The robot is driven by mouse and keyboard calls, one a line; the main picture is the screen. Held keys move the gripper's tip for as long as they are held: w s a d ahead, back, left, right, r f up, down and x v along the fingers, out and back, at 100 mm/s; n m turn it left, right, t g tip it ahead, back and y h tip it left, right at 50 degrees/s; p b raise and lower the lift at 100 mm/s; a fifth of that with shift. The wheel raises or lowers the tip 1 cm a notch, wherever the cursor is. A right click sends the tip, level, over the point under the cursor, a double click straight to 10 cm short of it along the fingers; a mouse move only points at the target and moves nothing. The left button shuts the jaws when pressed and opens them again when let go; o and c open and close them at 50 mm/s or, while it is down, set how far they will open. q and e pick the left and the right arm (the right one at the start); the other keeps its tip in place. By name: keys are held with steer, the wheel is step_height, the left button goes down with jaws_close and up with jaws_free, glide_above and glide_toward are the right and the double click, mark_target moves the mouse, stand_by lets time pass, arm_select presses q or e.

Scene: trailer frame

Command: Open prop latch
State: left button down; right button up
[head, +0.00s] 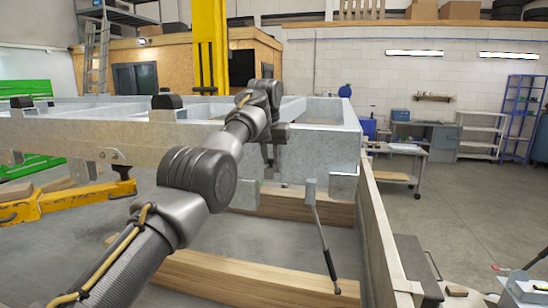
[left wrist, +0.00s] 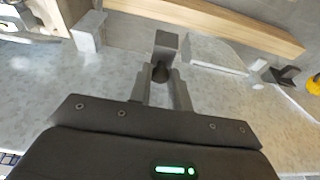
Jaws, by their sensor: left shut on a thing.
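The galvanised trailer frame (head: 325,150) stands ahead, with my left gripper (head: 269,168) against its near face. In the left wrist view, my left gripper (left wrist: 160,88) has its fingers closed around a small dark knob (left wrist: 160,72) below a grey block (left wrist: 166,45), which looks like the latch. The fingers hide part of the knob. To the right of the gripper in the head view, a prop (head: 322,240) hangs from a grey bracket under the frame's corner. It slants down to a dark foot. My right gripper is not in view.
Timber beams (head: 250,276) lie below the frame. A long upright board (head: 378,235) stands right of the prop. A yellow stand (head: 65,200) is at the left. A workbench (head: 402,165) and open floor lie to the right.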

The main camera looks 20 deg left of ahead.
arm_select(q)
steer(key=c, duration=1.3)
jaws_free()
steer(key=shift+f, duration=0.1)
steer(key=shift+w+d+f, duration=0.1)
steer(key=shift+d, duration=0.05)
